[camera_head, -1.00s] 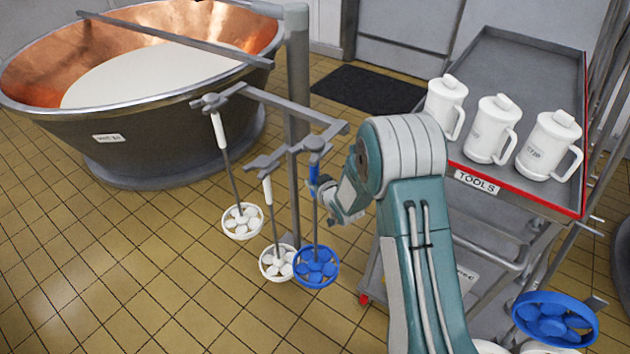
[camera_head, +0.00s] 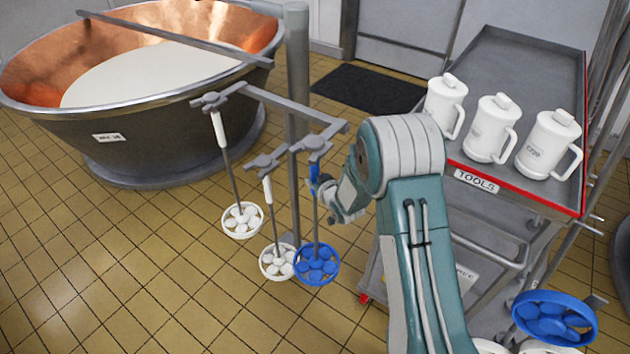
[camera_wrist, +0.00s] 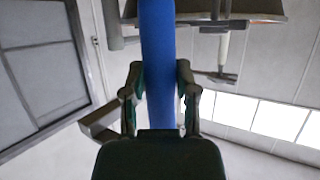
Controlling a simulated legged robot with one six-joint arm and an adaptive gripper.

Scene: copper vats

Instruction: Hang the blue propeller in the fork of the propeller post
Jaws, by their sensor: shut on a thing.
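The blue propeller (camera_head: 316,264) hangs upright, disc down, below the right-hand fork (camera_head: 318,143) of the grey propeller post (camera_head: 297,70). The top of its blue handle is at the fork in the picture; I cannot tell whether it rests in it. My gripper (camera_head: 321,188) is shut on the blue handle just below the fork. In the wrist view, the blue handle (camera_wrist: 158,50) runs upward between the two fingers of my gripper (camera_wrist: 160,88). Two white propellers (camera_head: 242,220) (camera_head: 277,262) hang from other forks of the post.
A copper vat (camera_head: 140,95) of white liquid stands behind left. A trolley (camera_head: 520,75) marked TOOLS carries three white jugs (camera_head: 492,130) on the right. Another blue propeller-like disc (camera_head: 553,318) is at lower right. The tiled floor left of the post is clear.

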